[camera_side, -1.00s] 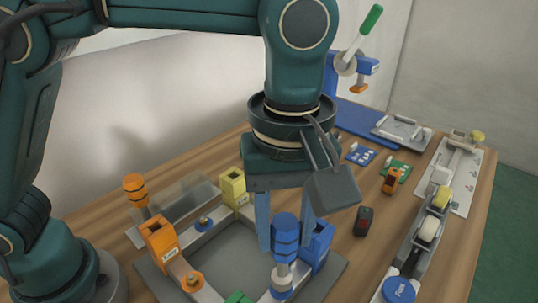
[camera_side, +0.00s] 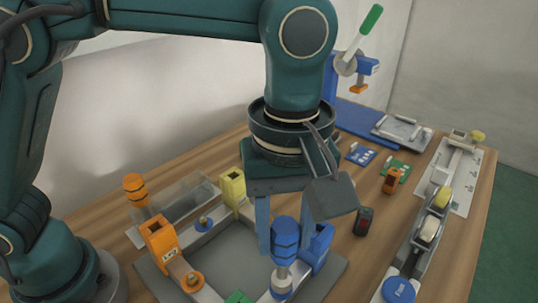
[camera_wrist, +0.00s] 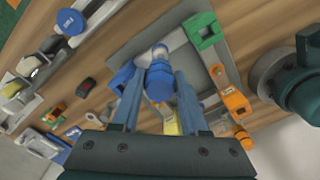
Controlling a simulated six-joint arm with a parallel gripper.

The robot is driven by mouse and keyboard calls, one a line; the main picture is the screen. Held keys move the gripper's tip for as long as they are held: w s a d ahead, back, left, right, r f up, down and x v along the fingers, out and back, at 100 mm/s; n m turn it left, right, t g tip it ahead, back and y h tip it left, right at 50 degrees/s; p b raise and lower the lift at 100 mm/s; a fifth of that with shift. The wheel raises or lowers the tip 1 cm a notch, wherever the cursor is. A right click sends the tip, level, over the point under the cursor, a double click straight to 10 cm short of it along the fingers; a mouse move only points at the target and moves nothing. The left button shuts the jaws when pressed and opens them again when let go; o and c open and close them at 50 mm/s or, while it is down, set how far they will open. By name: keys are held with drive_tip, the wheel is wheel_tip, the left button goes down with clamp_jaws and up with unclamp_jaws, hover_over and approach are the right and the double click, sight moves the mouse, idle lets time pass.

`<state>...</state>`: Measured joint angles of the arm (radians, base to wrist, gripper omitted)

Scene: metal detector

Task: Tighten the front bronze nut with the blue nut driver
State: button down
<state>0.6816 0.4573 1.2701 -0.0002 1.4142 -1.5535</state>
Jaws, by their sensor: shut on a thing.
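The blue nut driver (camera_side: 285,240) stands upright with its grey metal shank pointing down over a blue ring (camera_side: 281,292) on the near side of the square frame. My gripper (camera_side: 286,245) is shut on its blue handle, one finger on each side. In the wrist view the driver (camera_wrist: 160,80) sits between the fingers of my gripper (camera_wrist: 159,85). The front bronze nut cannot be made out; the driver's lower end covers that spot. A small bronze nut (camera_side: 204,219) shows on a blue ring at the far side of the frame.
The frame carries orange (camera_side: 160,240), yellow (camera_side: 232,187), blue (camera_side: 319,248) and green (camera_side: 239,297) corner blocks. An orange driver (camera_side: 135,188) stands left behind it. A dark red-buttoned device (camera_side: 363,221) and a rail (camera_side: 420,245) lie to the right.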

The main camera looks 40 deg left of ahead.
drive_tip(key=shift+f, duration=0.65)
idle(0.5)
drive_tip(key=shift+c, duration=1.7)
unclamp_jaws()
drive_tip(key=shift+c, duration=1.3)
drive_tip(key=shift+f, duration=0.45)
drive_tip(key=shift+c, duration=0.3)
clamp_jaws()
